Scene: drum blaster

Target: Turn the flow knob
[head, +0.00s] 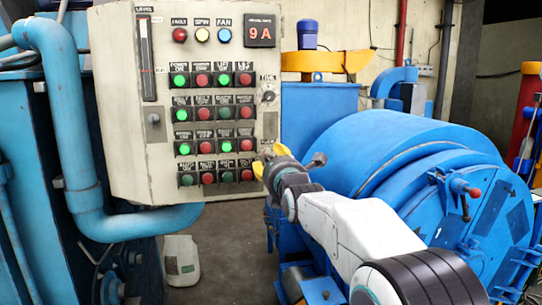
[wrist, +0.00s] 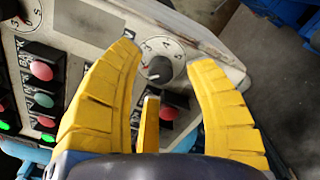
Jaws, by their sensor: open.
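In the wrist view a dark round knob (wrist: 160,69) sits on a pale numbered dial near the edge of the control panel. Its name label cannot be read. My gripper (wrist: 163,57) is open, with its yellow fingers on either side of the knob in the picture and no clear contact. In the head view my gripper (head: 268,161) is at the lower right edge of the panel (head: 125,100) and hides this knob at least partly. Another knob (head: 268,96), labelled TIME, is higher on the panel's right side.
Rows of green and red buttons (head: 202,80) lie left of my gripper; a red button (wrist: 168,112) shows between my fingers in the wrist view. A large blue drum machine (head: 415,150) stands right. A thick blue pipe (head: 60,110) runs along the left. A white container (head: 181,260) stands on the floor.

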